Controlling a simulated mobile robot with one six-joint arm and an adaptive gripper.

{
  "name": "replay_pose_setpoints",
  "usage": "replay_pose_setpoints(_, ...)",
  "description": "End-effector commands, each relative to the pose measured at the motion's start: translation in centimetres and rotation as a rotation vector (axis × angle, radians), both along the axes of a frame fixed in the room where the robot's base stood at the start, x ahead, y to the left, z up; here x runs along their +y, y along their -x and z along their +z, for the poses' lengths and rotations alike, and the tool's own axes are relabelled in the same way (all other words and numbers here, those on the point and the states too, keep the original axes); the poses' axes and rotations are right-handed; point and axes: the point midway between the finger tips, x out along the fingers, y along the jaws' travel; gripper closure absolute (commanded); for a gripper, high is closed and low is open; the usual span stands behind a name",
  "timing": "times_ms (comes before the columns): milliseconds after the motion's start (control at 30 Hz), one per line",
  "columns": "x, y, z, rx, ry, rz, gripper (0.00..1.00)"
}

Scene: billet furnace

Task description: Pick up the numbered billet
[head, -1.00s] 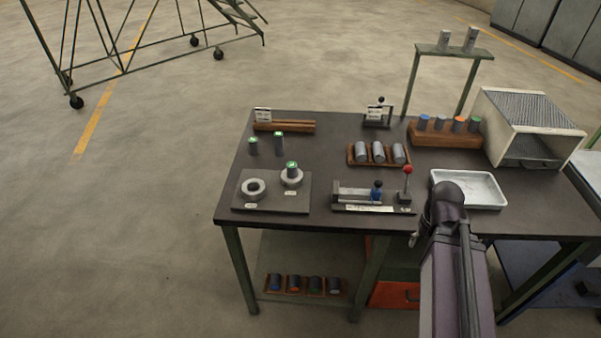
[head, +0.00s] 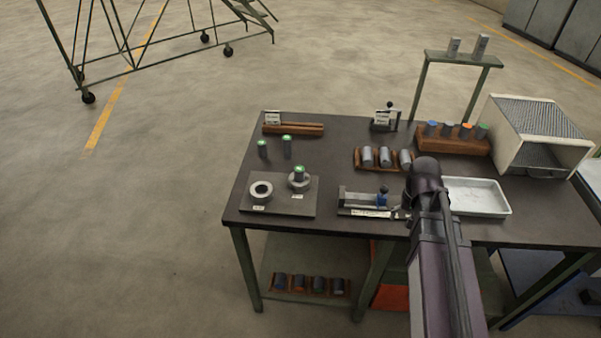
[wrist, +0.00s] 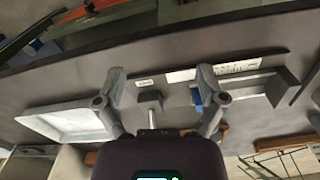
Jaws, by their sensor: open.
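No number is legible on any billet, so I cannot tell which is the numbered one. In the head view, three grey billets lie in a wooden rack (head: 385,156).
A white tray (head: 492,209) lies right of my arm. A wooden block (head: 455,146) holds several coloured-topped billets beside a mesh-topped box (head: 543,128). A green stand (head: 462,58) bears two grey pieces. Several billets sit on the lower shelf (head: 308,299).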

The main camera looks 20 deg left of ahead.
Motion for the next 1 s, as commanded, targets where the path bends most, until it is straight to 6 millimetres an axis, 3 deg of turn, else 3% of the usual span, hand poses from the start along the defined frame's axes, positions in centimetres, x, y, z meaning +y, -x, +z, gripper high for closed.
replay_pose_setpoints(33,2.1,-1.9,1.4,0.000,0.000,0.016,0.11)
replay_pose_setpoints(300,12.5,-7.0,4.8,0.000,0.000,0.075,0.11)
replay_pose_setpoints(500,21.3,-9.5,7.4,0.000,0.000,0.118,0.11)
replay_pose_setpoints(700,29.6,-10.6,9.5,0.000,0.000,0.157,0.11)
replay_pose_setpoints(833,33.3,-10.7,10.3,0.000,0.000,0.172,0.11)
replay_pose_setpoints(1000,35.6,-10.5,10.7,0.000,0.000,0.181,0.11)
